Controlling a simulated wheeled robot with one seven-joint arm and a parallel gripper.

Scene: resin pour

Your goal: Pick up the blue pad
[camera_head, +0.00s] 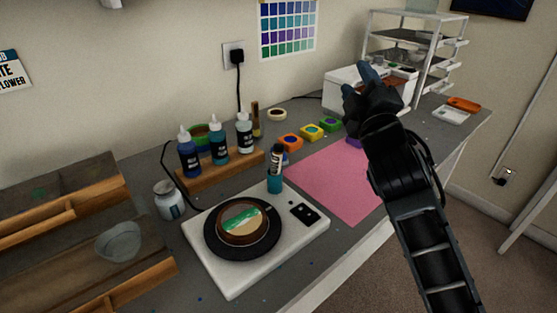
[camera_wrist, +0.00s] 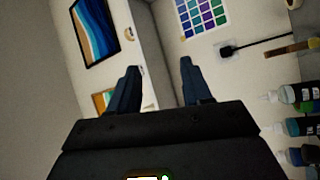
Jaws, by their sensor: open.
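My gripper (camera_head: 357,80) is open and empty, raised above the back right of the bench. Its two dark fingers stand apart in the wrist view (camera_wrist: 160,68), with only wall and shelving beyond them. A row of small square pads lies behind the pink mat: an orange pad (camera_head: 290,142), a yellow pad (camera_head: 311,132) and a green pad (camera_head: 330,124). A purple piece (camera_head: 355,142) shows partly beside my arm. A small bluish patch (camera_head: 285,158) shows behind the teal bottle (camera_head: 275,172); I cannot tell whether it is the blue pad. My arm hides part of the bench.
A pink mat (camera_head: 335,185) lies flat and bare. A white scale (camera_head: 260,265) carries a round mould. Dropper bottles (camera_head: 190,155) stand in a wooden rack at left. A white box (camera_head: 345,92) and shelf rack (camera_head: 428,60) stand behind my gripper.

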